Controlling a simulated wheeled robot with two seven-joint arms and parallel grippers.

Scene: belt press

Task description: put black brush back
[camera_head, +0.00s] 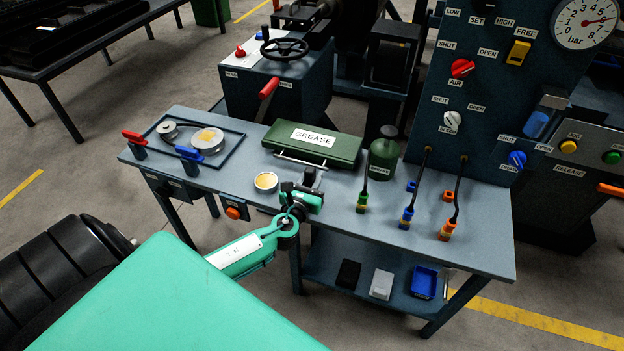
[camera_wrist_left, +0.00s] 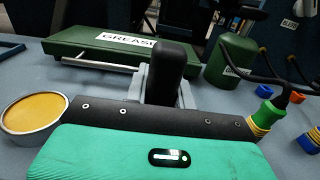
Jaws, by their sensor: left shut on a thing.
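My left gripper (camera_head: 310,181) is over the front part of the bench, just right of the open tin of yellow grease (camera_head: 265,181). In the left wrist view its grey fingers (camera_wrist_left: 163,88) are shut on a black, rounded piece, which I take to be the black brush (camera_wrist_left: 172,62). The piece stands up between the fingers; its lower end and any bristles are hidden by the gripper body. The green GREASE case (camera_head: 313,144) is closed and lies behind the gripper. My right gripper is not in view.
A green oil can (camera_head: 383,160) stands right of the case. Several cabled plugs, green (camera_head: 362,203), blue (camera_head: 407,217) and orange (camera_head: 447,230), stand on the right half. Red (camera_head: 134,138) and blue (camera_head: 190,154) handles are at the left.

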